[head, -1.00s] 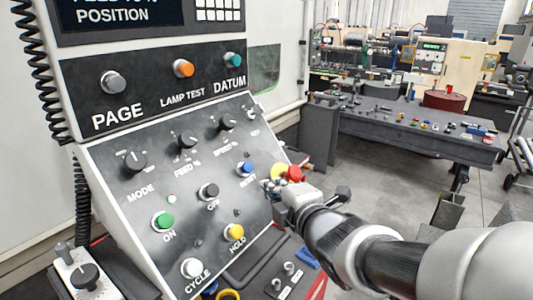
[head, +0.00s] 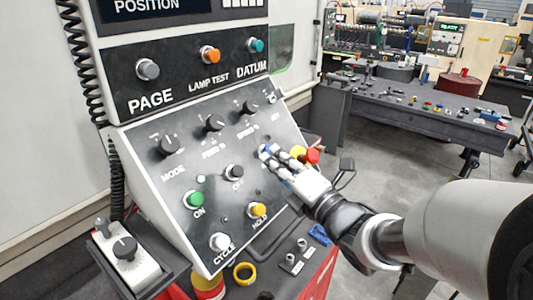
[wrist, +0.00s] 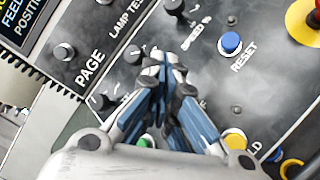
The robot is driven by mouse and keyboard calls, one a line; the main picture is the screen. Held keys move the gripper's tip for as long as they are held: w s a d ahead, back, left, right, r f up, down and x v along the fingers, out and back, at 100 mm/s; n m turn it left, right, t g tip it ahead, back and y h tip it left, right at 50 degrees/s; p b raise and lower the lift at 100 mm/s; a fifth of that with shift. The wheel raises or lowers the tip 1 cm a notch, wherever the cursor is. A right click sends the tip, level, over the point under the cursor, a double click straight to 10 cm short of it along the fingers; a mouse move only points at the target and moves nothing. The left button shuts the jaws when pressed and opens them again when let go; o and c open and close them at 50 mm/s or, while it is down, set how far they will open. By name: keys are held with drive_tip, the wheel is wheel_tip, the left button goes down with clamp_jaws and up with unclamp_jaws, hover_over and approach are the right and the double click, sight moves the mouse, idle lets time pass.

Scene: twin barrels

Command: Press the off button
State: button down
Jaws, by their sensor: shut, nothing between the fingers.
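The OFF button (head: 234,172) is a dark knob with a grey face on the sloped panel (head: 185,234), above its "OFF" label in the head view. The gripper hides it in the wrist view. My gripper (head: 268,154) is shut and empty, just right of the OFF button in the head view, overlapping the blue RESET button (head: 264,149). In the wrist view my gripper's closed fingertips (wrist: 166,66) lie over the panel, left of the RESET button (wrist: 230,43). I cannot tell how far they are from the surface.
The green ON button (head: 194,199) is left of and below OFF. The yellow HOLD button (head: 257,210) is below it. A red emergency stop (head: 312,156) sits beside my gripper. Black rotary knobs (head: 214,123) line the panel's upper part.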

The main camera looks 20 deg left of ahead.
drive_tip(key=w+a+f+b, duration=0.2)
drive_tip(key=a+f+b, duration=0.1)
drive_tip(key=a+f, duration=0.2)
drive_tip(key=shift+w+a, duration=0.3)
drive_tip(key=shift+a, duration=0.25)
drive_tip(key=shift+f, duration=0.1)
drive_tip(key=shift+w+a+f+b, duration=0.25)
drive_tip(key=shift+a+f+b, duration=0.4)
drive_tip(key=shift+b, duration=1.2)
idle(1.3)
drive_tip(key=shift+r, duration=0.15)
drive_tip(key=shift+s+d+r, duration=0.3)
drive_tip(key=shift+d+r, duration=0.15)
drive_tip(key=shift+d, duration=0.2)
drive_tip(key=shift+r, duration=0.1)
drive_tip(key=shift+s+d+r, duration=0.25)
drive_tip(key=shift+d+r, duration=0.25)
drive_tip(key=shift+d, duration=0.1)
drive_tip(key=shift+s+d+r, duration=0.25)
drive_tip(key=shift+d+r, duration=0.2)
drive_tip(key=shift+d, duration=0.15)
drive_tip(key=shift+s+d+r, duration=0.25)
drive_tip(key=shift+d+r, duration=0.25)
drive_tip(key=shift+d, duration=0.1)
